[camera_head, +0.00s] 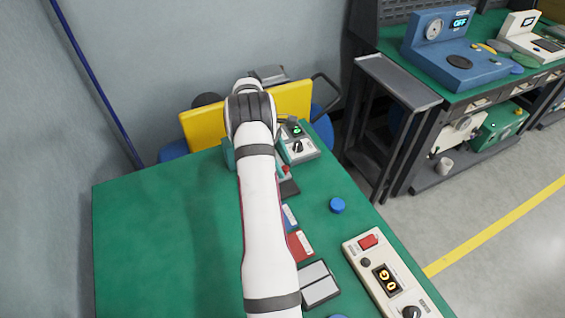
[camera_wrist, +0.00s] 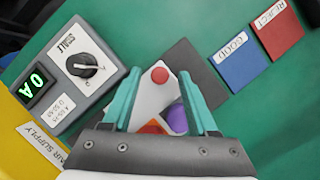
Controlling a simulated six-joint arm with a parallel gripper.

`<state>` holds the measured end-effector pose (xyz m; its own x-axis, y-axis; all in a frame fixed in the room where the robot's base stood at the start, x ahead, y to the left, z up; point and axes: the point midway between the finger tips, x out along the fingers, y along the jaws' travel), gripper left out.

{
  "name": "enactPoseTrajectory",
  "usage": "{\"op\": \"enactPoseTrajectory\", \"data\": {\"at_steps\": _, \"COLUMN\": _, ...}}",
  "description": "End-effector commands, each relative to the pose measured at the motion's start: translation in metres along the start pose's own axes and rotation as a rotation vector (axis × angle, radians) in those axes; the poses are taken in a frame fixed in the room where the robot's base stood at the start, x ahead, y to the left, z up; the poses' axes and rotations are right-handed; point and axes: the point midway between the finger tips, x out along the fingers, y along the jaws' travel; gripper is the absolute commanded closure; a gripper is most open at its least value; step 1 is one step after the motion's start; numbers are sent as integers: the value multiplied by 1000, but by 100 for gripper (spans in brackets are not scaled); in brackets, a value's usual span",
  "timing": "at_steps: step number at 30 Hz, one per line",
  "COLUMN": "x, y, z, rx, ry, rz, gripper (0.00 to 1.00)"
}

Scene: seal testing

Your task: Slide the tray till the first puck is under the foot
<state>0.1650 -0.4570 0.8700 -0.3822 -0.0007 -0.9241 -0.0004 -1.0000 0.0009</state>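My gripper (camera_wrist: 160,76) points down over the table, its two teal fingers wide apart. In the wrist view a white piece (camera_wrist: 147,96), perhaps the tray, lies between the fingers. It carries a round red knob or puck (camera_wrist: 160,75), a purple round piece (camera_wrist: 177,119) and a red piece (camera_wrist: 152,127) near the palm. I cannot tell whether the fingers touch the white piece. A dark grey plate (camera_wrist: 193,70) lies just beyond the right fingertip. The foot cannot be made out. In the head view my arm hides most of this spot.
A grey control box with a knob and green display (camera_wrist: 84,68) stands left of the fingers. Blue GOOD (camera_wrist: 238,62) and red REJECT (camera_wrist: 277,30) pads lie beyond. A blue puck (camera_head: 337,205) sits alone on the green table (camera_head: 150,235), whose left side is clear.

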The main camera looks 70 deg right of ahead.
Motion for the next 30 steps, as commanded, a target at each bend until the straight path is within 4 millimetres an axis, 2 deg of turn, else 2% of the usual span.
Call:
{"op": "enactPoseTrajectory", "data": {"at_steps": 7, "x": 0, "y": 0, "z": 0, "rx": 0, "ry": 0, "rz": 0, "gripper": 41}}
{"op": "enactPoseTrajectory", "data": {"at_steps": 11, "x": -14, "y": 0, "z": 0, "rx": -1, "ry": 0, "rz": 2, "gripper": 41}}
{"op": "enactPoseTrajectory", "data": {"at_steps": 14, "x": -39, "y": 1, "z": -1, "rx": 0, "ry": 1, "rz": 5, "gripper": 41}}
{"op": "enactPoseTrajectory", "data": {"at_steps": 18, "x": -86, "y": 1, "z": -1, "rx": 1, "ry": 3, "rz": 5, "gripper": 41}}
{"op": "enactPoseTrajectory", "data": {"at_steps": 22, "x": -124, "y": 1, "z": -1, "rx": 0, "ry": 2, "rz": 5, "gripper": 41}}
{"op": "enactPoseTrajectory", "data": {"at_steps": 25, "x": -143, "y": 1, "z": 0, "rx": 0, "ry": 0, "rz": 4, "gripper": 41}}
{"op": "enactPoseTrajectory", "data": {"at_steps": 30, "x": -157, "y": 0, "z": 0, "rx": -1, "ry": 1, "rz": 1, "gripper": 41}}
